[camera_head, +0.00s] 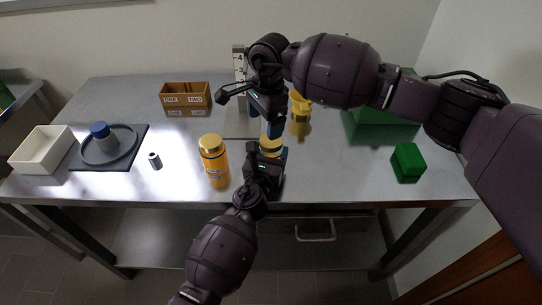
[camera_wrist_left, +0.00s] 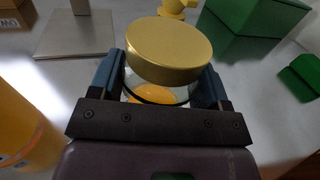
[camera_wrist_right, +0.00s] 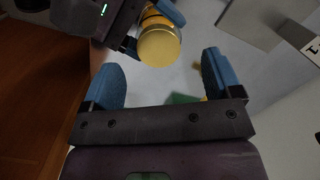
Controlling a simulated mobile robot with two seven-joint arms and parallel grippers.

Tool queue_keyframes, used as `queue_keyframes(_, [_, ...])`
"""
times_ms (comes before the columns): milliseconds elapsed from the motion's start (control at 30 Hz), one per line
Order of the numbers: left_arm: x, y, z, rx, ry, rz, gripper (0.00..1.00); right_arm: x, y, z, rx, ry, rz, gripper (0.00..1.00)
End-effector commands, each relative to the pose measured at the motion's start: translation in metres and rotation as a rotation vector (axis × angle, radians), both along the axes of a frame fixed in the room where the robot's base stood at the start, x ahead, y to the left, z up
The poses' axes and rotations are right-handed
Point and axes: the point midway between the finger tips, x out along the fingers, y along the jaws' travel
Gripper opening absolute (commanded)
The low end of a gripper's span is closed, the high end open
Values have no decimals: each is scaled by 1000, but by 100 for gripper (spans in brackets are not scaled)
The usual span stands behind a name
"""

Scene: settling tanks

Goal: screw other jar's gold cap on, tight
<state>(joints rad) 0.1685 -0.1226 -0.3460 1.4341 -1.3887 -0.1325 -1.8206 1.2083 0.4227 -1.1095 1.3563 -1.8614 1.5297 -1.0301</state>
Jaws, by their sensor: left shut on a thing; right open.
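A jar with a gold cap (camera_wrist_left: 168,48) is in the left wrist view, with clear walls and something orange inside. My left gripper (camera_head: 268,158) is shut around the jar's body below the cap. The cap sits on top of the jar; I cannot tell how tight it is. The cap also shows in the right wrist view (camera_wrist_right: 159,47). My right gripper (camera_head: 275,125) is open and empty, above and beside the cap. Another orange jar (camera_head: 215,163) with a gold cap (camera_head: 211,143) stands on the table to the left.
A wooden box (camera_head: 186,97), a white bin (camera_head: 41,149), a dark mat with a round tray (camera_head: 108,146) and a small cylinder (camera_head: 154,160) are on the left. A yellow object (camera_head: 301,108) stands behind my grippers. A green block (camera_head: 408,161) is at the right.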

Motion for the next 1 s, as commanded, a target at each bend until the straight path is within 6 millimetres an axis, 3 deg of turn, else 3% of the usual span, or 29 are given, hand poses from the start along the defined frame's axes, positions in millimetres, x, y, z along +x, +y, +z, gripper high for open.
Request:
queue_keyframes(133, [0, 0, -1, -1, 1, 0, 4, 5, -7, 15, -38, -29, 131, 84])
queue_keyframes(267, [0, 0, -1, -1, 1, 0, 4, 5, -13, 15, -72, -28, 203, 84])
queue_keyframes(667, [0, 0, 0, 0, 1, 0, 4, 5, -14, 15, -76, -26, 227, 84])
queue_keyframes(833, [0, 0, 0, 0, 0, 0, 4, 5, -14, 6, -75, -25, 225, 84])
queue_keyframes(1000, [0, 0, 0, 0, 0, 0, 4, 4, -13, -16, -76, -22, 224, 84])
